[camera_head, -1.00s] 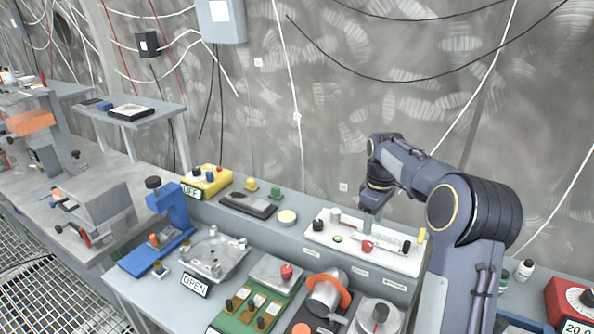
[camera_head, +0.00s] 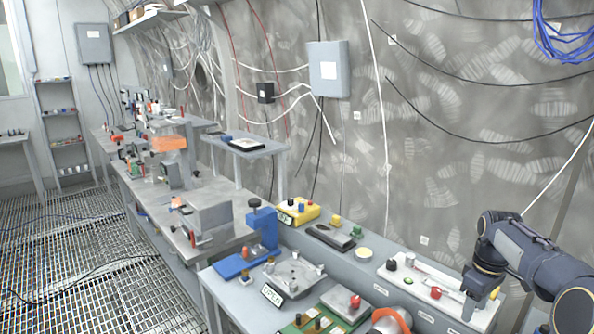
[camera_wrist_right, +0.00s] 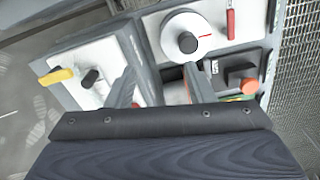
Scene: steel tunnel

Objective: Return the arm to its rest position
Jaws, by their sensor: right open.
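My right arm comes in from the right in the head view. Its gripper (camera_head: 469,308) points down over the right part of a white panel (camera_head: 452,307) at the back of the bench. A red knob (camera_head: 436,292) on that panel is just left of it. In the right wrist view the two fingers of the right gripper (camera_wrist_right: 158,88) are apart, with nothing seen held between them. Whether the fingertips touch the panel cannot be told. My left gripper is not in view.
Below the right gripper in the wrist view are a yellow handle (camera_wrist_right: 56,76), a white dial (camera_wrist_right: 186,28) and an orange knob (camera_wrist_right: 249,86). A blue stand (camera_head: 262,232) and a yellow box (camera_head: 299,212) stand further left. Open grating floor (camera_head: 70,270) lies at the left.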

